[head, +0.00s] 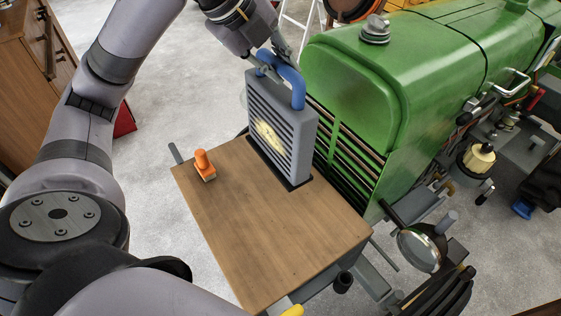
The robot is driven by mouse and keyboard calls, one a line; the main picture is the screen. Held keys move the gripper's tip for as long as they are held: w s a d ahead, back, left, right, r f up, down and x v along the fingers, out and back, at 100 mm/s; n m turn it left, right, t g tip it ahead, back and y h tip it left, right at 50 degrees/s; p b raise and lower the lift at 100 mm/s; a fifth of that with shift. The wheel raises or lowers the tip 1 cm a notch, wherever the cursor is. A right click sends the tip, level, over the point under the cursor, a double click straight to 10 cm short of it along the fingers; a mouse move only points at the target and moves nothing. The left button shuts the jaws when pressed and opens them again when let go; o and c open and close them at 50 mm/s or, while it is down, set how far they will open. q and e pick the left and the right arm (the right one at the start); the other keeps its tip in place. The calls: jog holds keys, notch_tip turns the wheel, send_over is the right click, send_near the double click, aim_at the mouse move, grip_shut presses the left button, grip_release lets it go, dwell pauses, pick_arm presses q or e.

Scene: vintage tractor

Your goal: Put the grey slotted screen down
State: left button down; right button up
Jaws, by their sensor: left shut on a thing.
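The grey slotted screen (293,128) is upright, with a blue handle on top and a pale yellow emblem on its slotted face. My left gripper (277,62) comes down from above and is shut on the screen at the blue handle; the fingertips are partly hidden. The screen's lower edge is at a dark strip (264,158) on the wooden tabletop (240,225). I cannot tell whether it touches the strip or hangs just above it. My right gripper is not in view.
A green tractor (358,80) stands close behind and right of the screen. An orange-handled tool (203,164) stands on the tabletop's left side. The front of the tabletop is clear. A round lamp (420,249) is right of the table. A wooden cabinet (35,85) is at left.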

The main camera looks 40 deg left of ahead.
aim_at(272, 92)
pick_arm(q)
jog(key=shift+f, duration=0.15)
jog(key=f, duration=0.6)
jog(key=shift+s+a+b, duration=0.1)
jog(key=shift+s+b, duration=0.25)
notch_tip(272, 92, down, 9)
jog(key=shift+w+f, duration=0.1)
jog(key=shift+w, duration=0.05)
jog(key=shift+f, duration=2.1)
jog(key=c, duration=1.5)
grip_release()
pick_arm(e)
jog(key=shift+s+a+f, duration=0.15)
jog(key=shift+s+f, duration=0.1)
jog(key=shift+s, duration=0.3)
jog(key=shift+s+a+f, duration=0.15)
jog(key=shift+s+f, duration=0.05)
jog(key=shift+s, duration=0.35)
pick_arm(q)
jog(key=shift+s+a+r, duration=0.15)
jog(key=shift+s+r, duration=0.1)
jog(key=shift+r, duration=0.15)
jog(key=b+v, duration=0.3)
jog(key=v, duration=0.8)
jog(key=shift+s, duration=0.1)
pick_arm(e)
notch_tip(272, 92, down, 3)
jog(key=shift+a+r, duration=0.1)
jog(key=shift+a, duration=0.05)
